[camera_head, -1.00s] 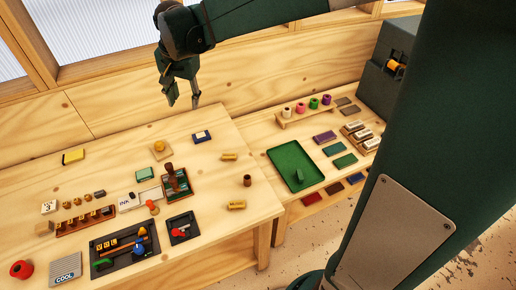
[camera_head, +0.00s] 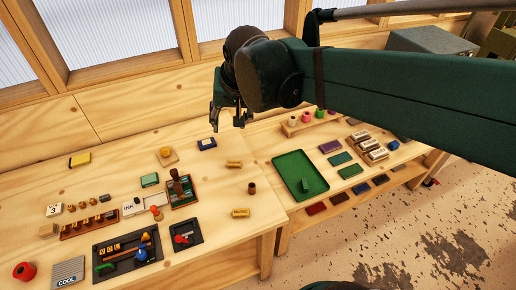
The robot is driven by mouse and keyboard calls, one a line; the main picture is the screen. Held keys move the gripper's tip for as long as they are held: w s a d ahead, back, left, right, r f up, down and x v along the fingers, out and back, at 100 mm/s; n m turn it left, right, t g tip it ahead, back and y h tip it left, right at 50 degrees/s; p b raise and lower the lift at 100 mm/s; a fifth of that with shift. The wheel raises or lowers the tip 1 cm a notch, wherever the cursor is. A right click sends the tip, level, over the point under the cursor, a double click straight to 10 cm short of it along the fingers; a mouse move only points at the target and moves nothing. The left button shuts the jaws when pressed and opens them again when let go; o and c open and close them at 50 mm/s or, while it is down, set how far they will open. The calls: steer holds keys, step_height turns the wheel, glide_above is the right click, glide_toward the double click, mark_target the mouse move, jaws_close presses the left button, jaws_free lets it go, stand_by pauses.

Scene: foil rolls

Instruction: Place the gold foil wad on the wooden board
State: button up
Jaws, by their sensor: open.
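A small square wooden board (camera_head: 173,160) lies near the back of the left table, with a small round gold-yellow thing (camera_head: 165,152) on it; I cannot tell if that is foil. Two small gold pieces lie apart on bare wood to the right, one farther back (camera_head: 234,164) and one nearer the front (camera_head: 241,213). They look like foil rolls or wads; I cannot tell which. My gripper (camera_head: 227,118) hangs above the back of the table, fingers down, open and empty. It is above and behind the farther gold piece, touching nothing.
A blue box (camera_head: 207,144) lies below my gripper, left of the gold pieces. A brown cylinder (camera_head: 252,188) stands between them, slightly right. A stamp rack (camera_head: 181,193) and dark trays (camera_head: 127,253) fill the left front. A green tray (camera_head: 277,161) lies on the right table.

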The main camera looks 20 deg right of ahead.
steer(key=s+d+f+n+t, duration=0.1)
steer(key=s+d+f+n, duration=0.1)
steer(key=s, duration=0.4)
steer(key=s+d+f+n+t, duration=0.1)
steer(key=s+d+f, duration=0.1)
steer(key=s, duration=0.5)
steer(key=shift+s+d+f+n, duration=0.15)
steer(key=shift+s+d+n, duration=0.15)
steer(key=shift+n, duration=0.1)
